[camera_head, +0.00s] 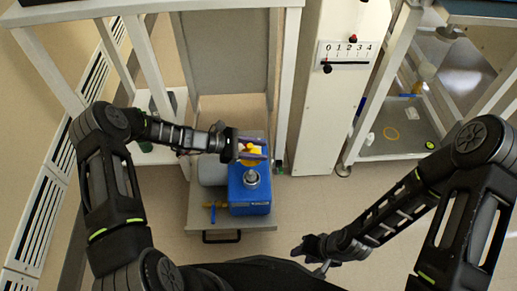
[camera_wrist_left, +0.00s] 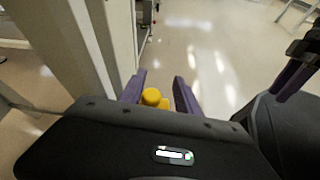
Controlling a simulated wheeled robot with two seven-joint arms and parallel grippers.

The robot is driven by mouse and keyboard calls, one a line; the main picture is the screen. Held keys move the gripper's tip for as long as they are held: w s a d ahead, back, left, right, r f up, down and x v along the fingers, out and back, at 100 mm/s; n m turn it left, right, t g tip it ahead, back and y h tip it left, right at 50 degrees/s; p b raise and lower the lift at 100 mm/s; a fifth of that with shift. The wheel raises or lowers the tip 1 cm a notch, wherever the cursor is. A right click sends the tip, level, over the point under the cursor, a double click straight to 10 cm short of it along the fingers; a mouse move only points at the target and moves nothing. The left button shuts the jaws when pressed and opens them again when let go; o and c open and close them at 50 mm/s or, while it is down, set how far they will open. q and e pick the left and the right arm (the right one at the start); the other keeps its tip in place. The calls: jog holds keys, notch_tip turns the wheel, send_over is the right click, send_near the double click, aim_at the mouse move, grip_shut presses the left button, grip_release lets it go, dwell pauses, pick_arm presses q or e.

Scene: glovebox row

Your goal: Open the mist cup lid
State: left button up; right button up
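A blue box-shaped unit (camera_head: 250,192) stands on a grey pull-out shelf in the head view. A metal cylindrical fitting (camera_head: 251,179) stands on its top. A yellow part with some red (camera_head: 252,151) shows behind the fitting; I cannot tell for sure which part is the mist cup lid. My left gripper (camera_head: 257,152) is at this yellow part, with its purple fingers apart. In the left wrist view a yellow knob (camera_wrist_left: 152,97) shows between the fingers (camera_wrist_left: 160,88), nearer the left one; contact is unclear. My right gripper (camera_head: 312,248) is low at centre right, apart from the unit; its fingers are unclear.
The grey shelf (camera_head: 198,218) has a front handle (camera_head: 221,237). A white column with a 0-4 scale (camera_head: 346,54) stands to the right. Floor is clear right of the shelf.

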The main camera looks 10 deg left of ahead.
pick_arm(q)
jog(key=p+v, duration=0.1)
jog(key=v, duration=0.6)
jog(key=shift+s+a+r, duration=0.1)
jog(key=shift+a+r, duration=0.1)
jog(key=shift+a, duration=0.15)
pick_arm(e)
jog(key=shift+r, duration=0.5)
